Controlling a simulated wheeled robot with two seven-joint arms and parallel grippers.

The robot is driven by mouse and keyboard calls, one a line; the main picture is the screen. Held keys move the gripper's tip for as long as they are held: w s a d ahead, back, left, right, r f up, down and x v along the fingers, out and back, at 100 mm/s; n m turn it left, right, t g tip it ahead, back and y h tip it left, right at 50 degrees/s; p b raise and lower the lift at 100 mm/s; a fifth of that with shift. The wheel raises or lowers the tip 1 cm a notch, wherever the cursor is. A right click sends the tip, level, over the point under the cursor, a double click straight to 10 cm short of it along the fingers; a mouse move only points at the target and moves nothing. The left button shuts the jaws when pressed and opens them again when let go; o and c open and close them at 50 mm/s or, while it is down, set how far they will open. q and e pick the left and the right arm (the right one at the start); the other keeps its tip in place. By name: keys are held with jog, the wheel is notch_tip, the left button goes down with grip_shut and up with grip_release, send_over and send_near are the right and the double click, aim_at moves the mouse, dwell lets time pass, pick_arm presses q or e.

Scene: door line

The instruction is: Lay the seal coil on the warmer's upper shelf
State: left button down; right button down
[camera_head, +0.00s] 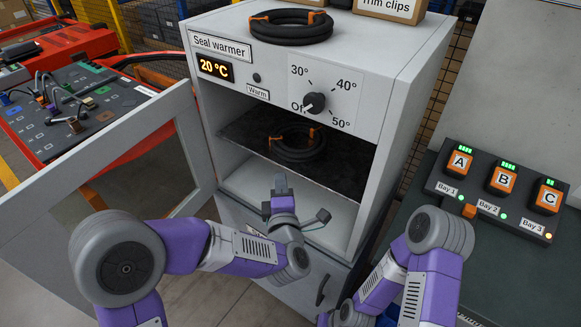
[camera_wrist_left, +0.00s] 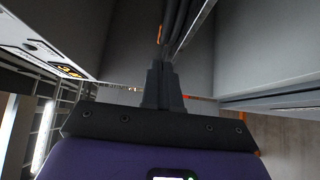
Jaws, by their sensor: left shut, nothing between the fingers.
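The seal warmer (camera_head: 222,127) is a pale grey cabinet with its door (camera_head: 110,180) swung open to the left. Its upper shelf (camera_head: 353,165) is dark, and a black seal coil (camera_head: 297,150) with orange ties lies on it. A similar coil (camera_head: 290,33) lies on top of the cabinet. My left gripper (camera_head: 280,183) is shut and empty at the cabinet's opening, in front of the shelved coil and apart from it. In the left wrist view its fingers (camera_wrist_left: 161,85) are together, with black coil strands (camera_wrist_left: 176,25) beyond them. My right gripper is out of view.
The display reads 20 °C, and the dial (camera_head: 314,103) points near Off. Boxes stand on the cabinet top. A lower compartment floor (camera_head: 240,185) is bare. A black panel (camera_head: 495,195) marked A, B, C is at right. A red-edged bench (camera_head: 75,110) with cables is at left.

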aim_at(289, 155)
pick_arm(q)
jog(key=w, duration=0.1)
jog(key=w+d, duration=0.1)
jog(key=w, duration=0.3)
jog(key=shift+w+d+f+b, duration=0.1)
jog(key=shift+w+d+b, duration=0.05)
jog(key=shift+d+b, duration=0.2)
jog(key=shift+w+d, duration=0.4)
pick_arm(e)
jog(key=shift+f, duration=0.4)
